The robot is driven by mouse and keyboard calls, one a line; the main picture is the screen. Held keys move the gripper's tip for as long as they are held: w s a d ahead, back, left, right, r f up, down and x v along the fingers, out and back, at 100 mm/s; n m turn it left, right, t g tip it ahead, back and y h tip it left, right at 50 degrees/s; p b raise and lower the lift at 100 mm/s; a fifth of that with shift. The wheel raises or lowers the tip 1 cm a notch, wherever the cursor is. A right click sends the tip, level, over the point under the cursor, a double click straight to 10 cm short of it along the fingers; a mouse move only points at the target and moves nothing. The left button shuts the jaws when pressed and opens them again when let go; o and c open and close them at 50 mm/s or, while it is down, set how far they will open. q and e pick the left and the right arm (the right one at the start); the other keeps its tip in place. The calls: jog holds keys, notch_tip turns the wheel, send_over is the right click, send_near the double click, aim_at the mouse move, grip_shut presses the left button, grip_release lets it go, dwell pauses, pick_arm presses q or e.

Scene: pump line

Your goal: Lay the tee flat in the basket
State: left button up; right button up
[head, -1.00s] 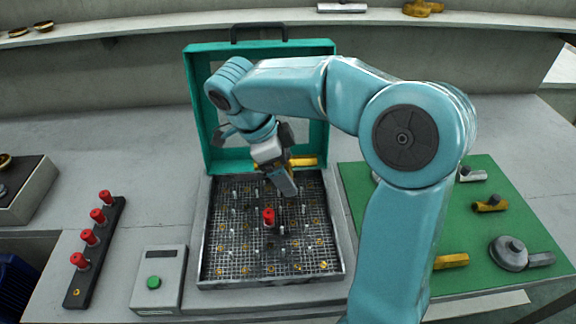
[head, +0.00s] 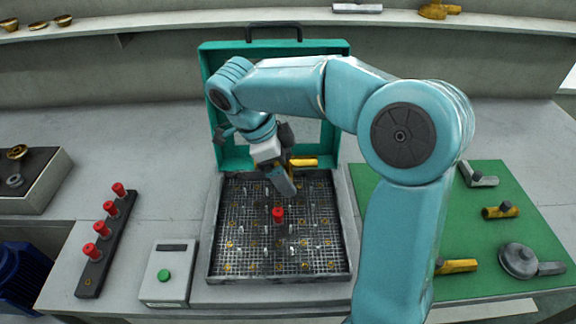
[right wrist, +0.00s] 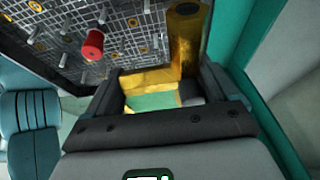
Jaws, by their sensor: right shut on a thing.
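The brass tee (head: 303,162) is held in my right gripper (head: 282,178), over the back part of the wire basket (head: 213,262). In the right wrist view the brass tee (right wrist: 186,42) sits between the shut fingers of the gripper (right wrist: 160,88), with one round pipe end pointing away toward the basket mesh (right wrist: 125,18). The gripper hides part of the tee in the head view. I cannot tell whether the tee touches the mesh. My left gripper is not in view.
A red-capped peg (head: 278,214) stands in the basket among several short pins. A teal frame (head: 212,100) rises behind it. A green mat (head: 480,225) with fittings lies right. A button box (head: 167,290) and a rack of red-capped pegs (head: 100,250) stand left.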

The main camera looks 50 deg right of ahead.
jog(key=shift+w+a+p, duration=1.05)
jog(key=shift+w+a, duration=1.2)
jog(key=shift+w, duration=0.25)
dwell(0.7)
dwell(0.9)
jog(key=shift+f, duration=0.2)
